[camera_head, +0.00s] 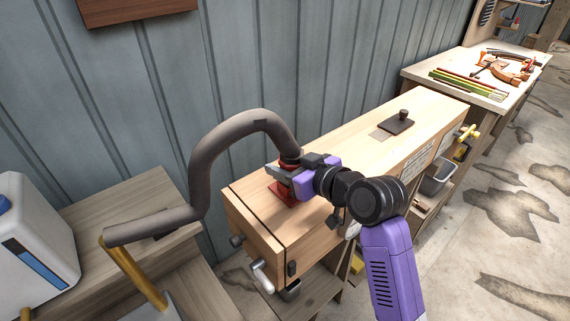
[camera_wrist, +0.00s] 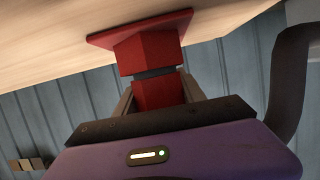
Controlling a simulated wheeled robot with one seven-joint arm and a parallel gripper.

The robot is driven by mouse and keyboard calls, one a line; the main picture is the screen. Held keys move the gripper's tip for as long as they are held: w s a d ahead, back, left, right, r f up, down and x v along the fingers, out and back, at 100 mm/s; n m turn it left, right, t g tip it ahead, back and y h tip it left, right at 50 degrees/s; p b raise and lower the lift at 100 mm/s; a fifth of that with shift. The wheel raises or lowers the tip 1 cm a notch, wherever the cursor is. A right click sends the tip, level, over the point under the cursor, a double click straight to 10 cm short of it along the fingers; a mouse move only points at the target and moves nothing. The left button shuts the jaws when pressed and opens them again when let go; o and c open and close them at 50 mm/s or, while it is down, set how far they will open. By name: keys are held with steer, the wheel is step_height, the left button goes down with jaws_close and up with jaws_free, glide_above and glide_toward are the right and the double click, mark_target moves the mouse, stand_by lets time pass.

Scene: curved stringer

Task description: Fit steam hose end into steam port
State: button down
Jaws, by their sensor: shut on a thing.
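The grey steam hose (camera_head: 203,160) arches up from the left and comes down to my gripper (camera_head: 284,172) above the long wooden box. My gripper is shut on the red hose end (camera_wrist: 160,93), which shows between the fingers in the wrist view. The red steam port (camera_wrist: 150,45) has a square flange against the pale wood; its red base also shows in the head view (camera_head: 283,196). The hose end is in line with the port, with a dark band between the two red parts. I cannot tell whether the end is inside the port.
The wooden box (camera_head: 345,165) carries a dark plate with a knob (camera_head: 397,123) farther along its top. A white appliance (camera_head: 35,245) stands at the left. A workbench with tools (camera_head: 485,75) is at the back right. Open floor lies to the right.

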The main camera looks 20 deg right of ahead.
steer(key=shift+f, duration=0.2)
steer(key=c, duration=0.6)
jaws_free()
steer(key=shift+r, duration=0.15)
steer(key=shift+r, duration=0.15)
steer(key=b+v, duration=0.1)
steer(key=v, duration=1.1)
